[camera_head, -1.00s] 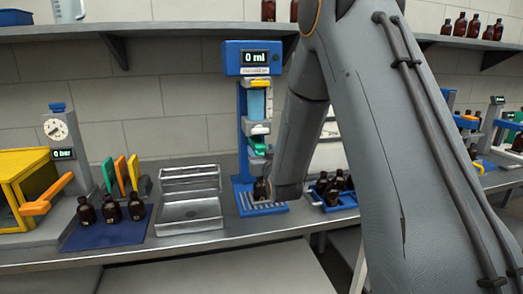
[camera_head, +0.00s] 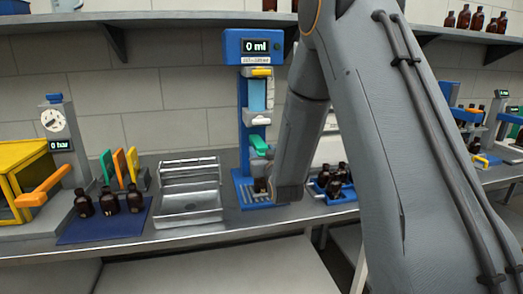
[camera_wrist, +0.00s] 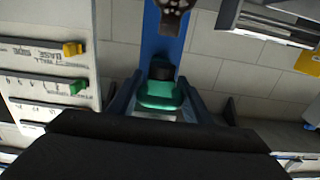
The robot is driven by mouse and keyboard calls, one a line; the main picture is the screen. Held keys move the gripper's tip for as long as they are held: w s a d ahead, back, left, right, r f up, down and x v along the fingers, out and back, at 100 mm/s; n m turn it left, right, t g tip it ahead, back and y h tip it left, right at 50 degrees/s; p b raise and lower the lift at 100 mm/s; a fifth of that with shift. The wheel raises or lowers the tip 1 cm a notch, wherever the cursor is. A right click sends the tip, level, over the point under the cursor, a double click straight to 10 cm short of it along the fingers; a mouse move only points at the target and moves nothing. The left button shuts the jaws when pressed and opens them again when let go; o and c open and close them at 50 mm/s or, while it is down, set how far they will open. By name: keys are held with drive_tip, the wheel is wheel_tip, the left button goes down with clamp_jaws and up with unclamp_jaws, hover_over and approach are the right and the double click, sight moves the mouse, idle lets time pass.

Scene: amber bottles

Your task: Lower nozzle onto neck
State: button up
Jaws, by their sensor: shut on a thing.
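The blue filling stand (camera_head: 243,150) has a display reading 0 ml. Its green nozzle carriage (camera_head: 259,143) sits low on the column, below a pale block. A dark amber bottle (camera_head: 260,186) stands upright on the blue base under it, partly covered by my arm. In the wrist view, my gripper (camera_wrist: 160,103) is shut on the green carriage (camera_wrist: 158,92), one finger on each side. A black piece (camera_wrist: 161,70) shows on the carriage. A dark round thing (camera_wrist: 174,6) is cut off at the top edge. Whether nozzle and neck touch cannot be told.
A blue crate (camera_head: 335,198) of bottles is close to the right of my arm. A shelf (camera_head: 150,28) runs above.

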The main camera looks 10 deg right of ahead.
wheel_tip(320, 180, down, 4)
drive_tip(key=shift+d+f+b, duration=0.1)
drive_tip(key=shift+b, duration=1.15)
drive_tip(key=o, duration=1.3)
drive_tip(key=shift+c, duration=0.2)
drive_tip(key=shift+s, duration=0.15)
drive_tip(key=s+b, duration=0.1)
drive_tip(key=s, duration=0.6)
drive_tip(key=shift+s+b, duration=0.3)
drive_tip(key=shift+b, duration=0.05)
